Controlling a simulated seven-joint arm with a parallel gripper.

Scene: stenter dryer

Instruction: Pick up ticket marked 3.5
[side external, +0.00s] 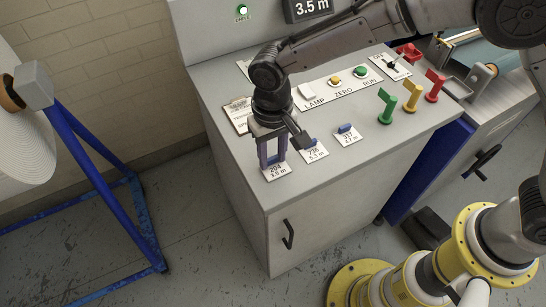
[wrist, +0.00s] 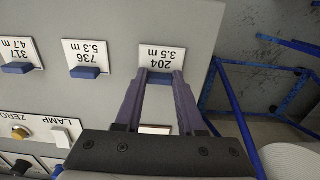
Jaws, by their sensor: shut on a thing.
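The ticket marked 204, 3.5 m (side external: 277,173) is a white card lying at the cabinet top's front left corner. In the wrist view the card (wrist: 162,53) shows upside down, with a blue grip block (wrist: 160,79) at its edge. My gripper (side external: 272,163) points down over this ticket. In the wrist view its purple-grey fingers (wrist: 160,75) stand on either side of the blue block and are shut on it. The card looks level at the top surface; I cannot tell any gap under it.
Tickets marked 736, 5.3 m (side external: 315,150) and 317, 4.7 m (side external: 347,136) lie to the right. A display (side external: 310,8) reads 3.5 m. Green (side external: 387,105), yellow (side external: 412,96) and red (side external: 435,85) levers stand further right. A blue-framed stand (side external: 100,175) is at left.

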